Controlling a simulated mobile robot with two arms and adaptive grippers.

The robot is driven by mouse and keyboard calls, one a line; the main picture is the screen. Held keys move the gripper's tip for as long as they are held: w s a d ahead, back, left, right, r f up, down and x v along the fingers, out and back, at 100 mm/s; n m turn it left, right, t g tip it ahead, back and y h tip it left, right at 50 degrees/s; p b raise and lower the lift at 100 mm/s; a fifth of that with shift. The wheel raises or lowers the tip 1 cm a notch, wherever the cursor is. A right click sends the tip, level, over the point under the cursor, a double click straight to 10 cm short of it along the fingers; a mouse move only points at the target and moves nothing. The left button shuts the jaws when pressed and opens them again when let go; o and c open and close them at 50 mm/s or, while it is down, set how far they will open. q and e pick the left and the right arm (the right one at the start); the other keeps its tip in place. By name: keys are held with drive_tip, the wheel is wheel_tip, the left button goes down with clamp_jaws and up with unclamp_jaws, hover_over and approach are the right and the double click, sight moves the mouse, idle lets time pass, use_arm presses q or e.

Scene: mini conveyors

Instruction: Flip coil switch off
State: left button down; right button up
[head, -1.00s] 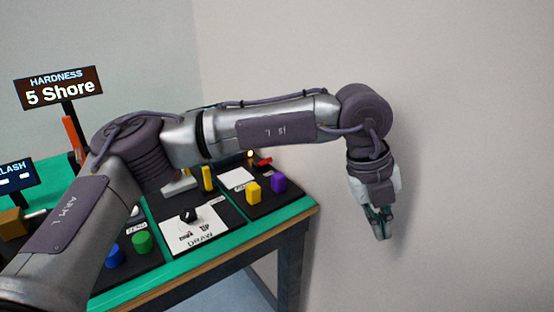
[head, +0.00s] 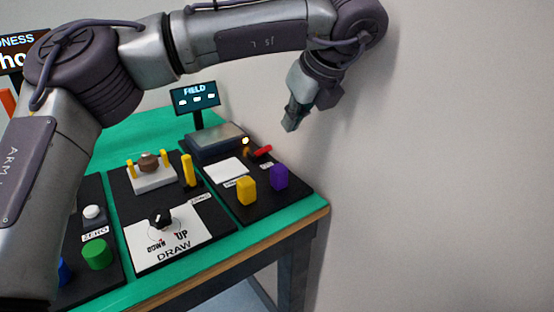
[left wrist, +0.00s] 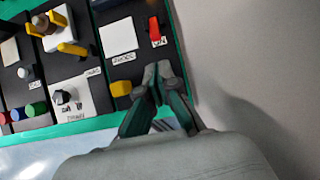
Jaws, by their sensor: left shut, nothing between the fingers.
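The red switch lever (head: 263,151) sits on the right-hand black panel, beside a small glowing lamp (head: 245,141). I take it for the coil switch; its label is too small to read. The red lever also shows in the left wrist view (left wrist: 154,28), ahead of my fingertips. My left gripper (head: 290,124) is shut and empty. It hangs in the air above the right side of the table, pointing down, apart from the lever. Its fingertips (left wrist: 158,74) show close together in the left wrist view. My right gripper is out of view.
A yellow block (head: 246,191) and a purple block (head: 279,177) stand on the panel in front of the lever. A FIELD display (head: 195,97) stands behind a grey plate (head: 217,138). A DRAW knob (head: 162,217) is to the left. The wall is close on the right.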

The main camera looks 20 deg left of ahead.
sight(262, 151)
use_arm(q)
drive_tip(key=shift+f+b, duration=0.3)
drive_tip(key=shift+f, duration=0.2)
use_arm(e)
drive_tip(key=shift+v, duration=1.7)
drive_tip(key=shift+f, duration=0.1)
use_arm(q)
drive_tip(key=b+x, duration=0.1)
drive_tip(key=x, duration=0.7)
drive_tip(key=shift+w+a+f, duration=0.1)
drive_tip(key=shift+a+f, duration=0.05)
drive_tip(key=shift+f, duration=0.2)
drive_tip(key=shift+w+a+f, duration=0.2)
drive_tip(key=shift+a+f, duration=0.05)
drive_tip(key=shift+f, duration=0.25)
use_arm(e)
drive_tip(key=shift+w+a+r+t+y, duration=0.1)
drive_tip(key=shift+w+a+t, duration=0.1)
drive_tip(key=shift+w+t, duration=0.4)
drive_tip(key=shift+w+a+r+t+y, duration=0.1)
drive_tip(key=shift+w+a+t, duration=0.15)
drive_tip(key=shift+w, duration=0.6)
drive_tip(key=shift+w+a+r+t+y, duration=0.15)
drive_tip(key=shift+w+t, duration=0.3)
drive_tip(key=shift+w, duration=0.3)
use_arm(q)
drive_tip(key=shift+w+r, duration=0.1)
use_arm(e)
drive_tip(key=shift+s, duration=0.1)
